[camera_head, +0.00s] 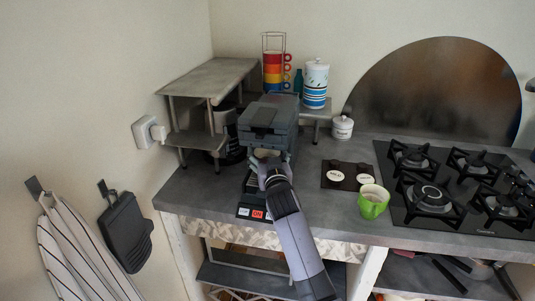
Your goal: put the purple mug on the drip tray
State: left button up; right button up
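No mug that I can clearly tell is purple shows in the head view. A dark grey coffee machine (268,118) stands on the counter, left of centre. One arm of mine, most likely the right, reaches up from the bottom edge to the machine's front. Its gripper (270,161) is just below the machine's head. Its fingers are too small and covered to tell whether they are open, shut or holding something. The drip tray area below the head is mostly hidden by the gripper and arm. My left gripper is not in view.
A green mug (373,201) stands near the counter's front edge, beside a dark mat (340,176) with round white items. A gas hob (440,190) is at right. Behind are a rack of stacked coloured mugs (273,70), a striped canister (316,85) and a white lidded jar (342,127).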

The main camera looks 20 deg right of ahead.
jog(key=shift+f, duration=0.15)
jog(key=o, duration=1.3)
jog(key=shift+r, duration=0.2)
jog(key=s, duration=0.4)
jog(key=s+a+b, duration=0.1)
jog(key=s, duration=0.3)
jog(key=s+a, duration=0.1)
jog(key=s, duration=0.2)
jog(key=shift+s, duration=0.4)
